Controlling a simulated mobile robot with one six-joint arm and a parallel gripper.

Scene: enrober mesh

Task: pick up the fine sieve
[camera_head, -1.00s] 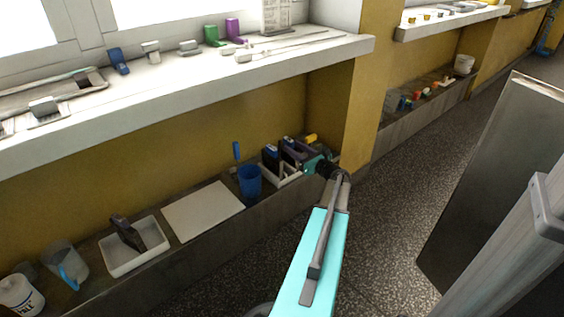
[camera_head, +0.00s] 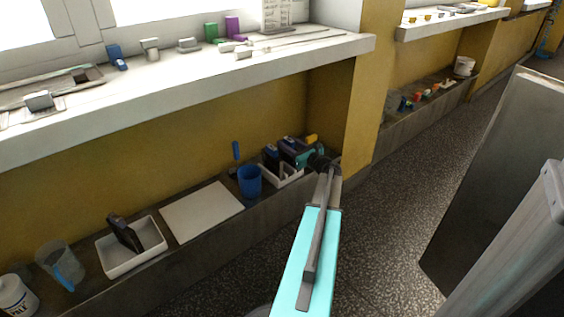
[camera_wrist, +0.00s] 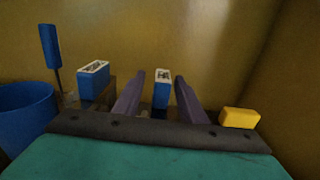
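No sieve mesh shows clearly, so I cannot tell which thing is the fine sieve. Dark upright pieces with blue tops stand in a white tray (camera_head: 283,180) on the low ledge, partly hidden by my gripper (camera_head: 305,157). In the wrist view, my gripper (camera_wrist: 160,76) is open, its two purple fingers apart. A blue piece with a pale-rimmed top (camera_wrist: 161,92) shows between the fingers, with gaps on both sides. Its lower part is hidden. A similar blue piece (camera_wrist: 93,80) stands left of the fingers, and a yellow block (camera_wrist: 240,117) is to the right.
A blue cup (camera_head: 249,184) stands left of the tray; it also shows in the wrist view (camera_wrist: 25,110). A pale board (camera_head: 201,211) and another white tray (camera_head: 133,262) with a dark piece lie further left. A white sill (camera_head: 200,85) overhangs the ledge. A yellow pillar (camera_head: 362,110) stands close right.

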